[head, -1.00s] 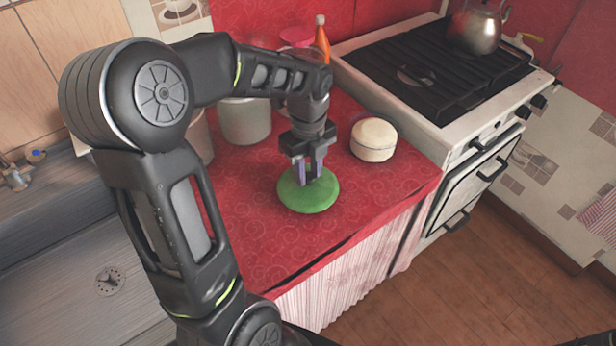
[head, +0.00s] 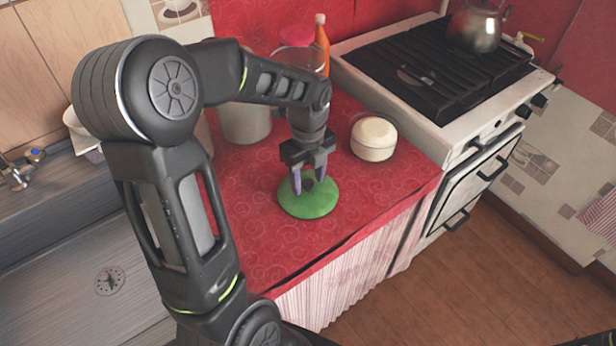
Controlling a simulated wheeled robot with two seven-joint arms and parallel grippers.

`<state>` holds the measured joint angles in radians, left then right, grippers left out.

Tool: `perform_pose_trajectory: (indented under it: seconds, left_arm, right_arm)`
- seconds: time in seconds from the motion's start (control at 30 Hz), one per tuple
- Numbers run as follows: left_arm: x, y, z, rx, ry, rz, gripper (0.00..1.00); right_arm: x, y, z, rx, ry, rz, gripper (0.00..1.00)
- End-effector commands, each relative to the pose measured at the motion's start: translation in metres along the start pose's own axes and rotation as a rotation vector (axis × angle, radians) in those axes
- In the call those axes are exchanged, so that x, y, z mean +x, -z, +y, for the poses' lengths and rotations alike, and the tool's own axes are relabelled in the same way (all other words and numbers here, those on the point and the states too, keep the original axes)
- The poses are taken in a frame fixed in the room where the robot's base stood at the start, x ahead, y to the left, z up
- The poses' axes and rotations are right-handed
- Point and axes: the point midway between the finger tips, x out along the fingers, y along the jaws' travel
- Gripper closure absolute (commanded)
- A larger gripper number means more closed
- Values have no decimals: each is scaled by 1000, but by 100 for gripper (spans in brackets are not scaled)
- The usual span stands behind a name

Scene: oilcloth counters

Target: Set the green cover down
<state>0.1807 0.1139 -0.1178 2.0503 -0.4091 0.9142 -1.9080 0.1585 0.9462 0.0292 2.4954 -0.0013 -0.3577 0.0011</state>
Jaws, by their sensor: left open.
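The green cover (head: 309,202) is a round green disc lying on the red oilcloth counter (head: 250,225), near its front edge. My left gripper (head: 309,190) is right above the cover's middle, pointing down, with its fingers spread on either side of the centre. The gripper is open, and part of the cover's far side is hidden behind it. Whether the fingertips touch the cover cannot be told. My right gripper is not in view.
A round cream container (head: 373,139) stands right of the cover. A pale pot (head: 245,122), a jar with a pink lid (head: 297,45) and an orange bottle (head: 321,45) stand behind. The stove (head: 430,75) adjoins at right, with a kettle (head: 475,28). Counter left of the cover is clear.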

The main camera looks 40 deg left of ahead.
Motion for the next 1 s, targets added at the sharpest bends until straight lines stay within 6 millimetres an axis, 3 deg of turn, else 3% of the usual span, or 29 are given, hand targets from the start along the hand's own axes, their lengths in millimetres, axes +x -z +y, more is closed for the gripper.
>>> perform_pose_trajectory:
  seconds: [0.27,0.8,1.0]
  left_arm:
    - [-10,0,0,0,1,-1,51]
    - [-108,0,-1,0,3,-1,51]
    - [-123,0,0,1,1,0,51]
  right_arm:
    - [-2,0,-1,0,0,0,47]
    - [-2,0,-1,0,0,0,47]
    - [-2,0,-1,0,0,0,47]
